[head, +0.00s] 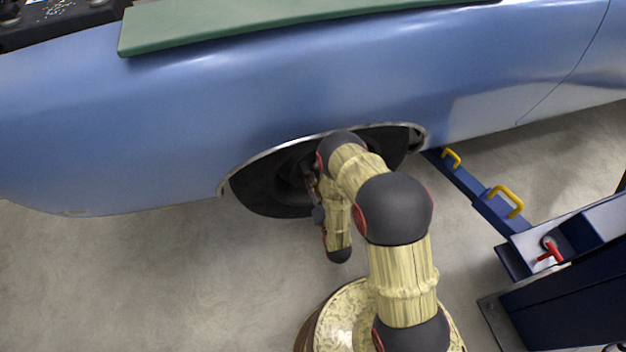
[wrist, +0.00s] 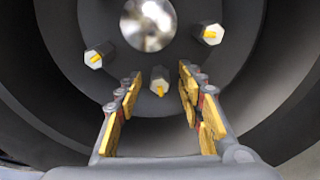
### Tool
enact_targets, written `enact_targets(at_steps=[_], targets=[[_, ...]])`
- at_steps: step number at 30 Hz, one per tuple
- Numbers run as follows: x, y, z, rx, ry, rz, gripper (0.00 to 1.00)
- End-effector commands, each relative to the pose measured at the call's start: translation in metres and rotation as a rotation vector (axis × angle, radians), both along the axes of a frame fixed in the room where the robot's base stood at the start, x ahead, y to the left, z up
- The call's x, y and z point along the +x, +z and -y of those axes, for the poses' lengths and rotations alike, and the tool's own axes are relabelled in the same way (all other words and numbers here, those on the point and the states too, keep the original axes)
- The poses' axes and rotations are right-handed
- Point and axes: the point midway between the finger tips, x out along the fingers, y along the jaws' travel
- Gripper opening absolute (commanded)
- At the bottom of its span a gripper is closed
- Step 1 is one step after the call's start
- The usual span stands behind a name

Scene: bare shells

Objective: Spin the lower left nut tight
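In the wrist view, a dark wheel hub (wrist: 120,78) has a shiny round centre (wrist: 148,22) and three visible pale hex nuts with yellow marks. One nut (wrist: 97,57) sits at the left, one nut (wrist: 159,82) sits lowest, and one nut (wrist: 210,35) sits at the right. My gripper (wrist: 160,77) is open, its yellow-padded fingers either side of the lowest nut in the picture, with gaps on both sides. The view's tilt leaves unclear which nut is the lower left one. In the head view my arm partly hides the wheel well (head: 265,185) and the nuts.
A blue car body (head: 250,95) hangs over the wheel well, with a green cover (head: 300,20) on top. A blue lift arm (head: 470,185) with yellow handles and a dark lift base (head: 570,275) stand at the right. The floor (head: 130,270) at the left is clear.

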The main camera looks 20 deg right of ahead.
Motion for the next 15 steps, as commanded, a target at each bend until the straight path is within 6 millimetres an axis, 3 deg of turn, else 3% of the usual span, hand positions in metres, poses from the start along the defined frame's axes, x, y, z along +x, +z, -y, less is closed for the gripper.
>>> enact_targets(at_steps=[6,15], targets=[[0.015,0.000,0.000,0.001,0.000,0.000,0.38],[0.016,0.000,0.000,0.001,0.000,-0.001,0.36]])
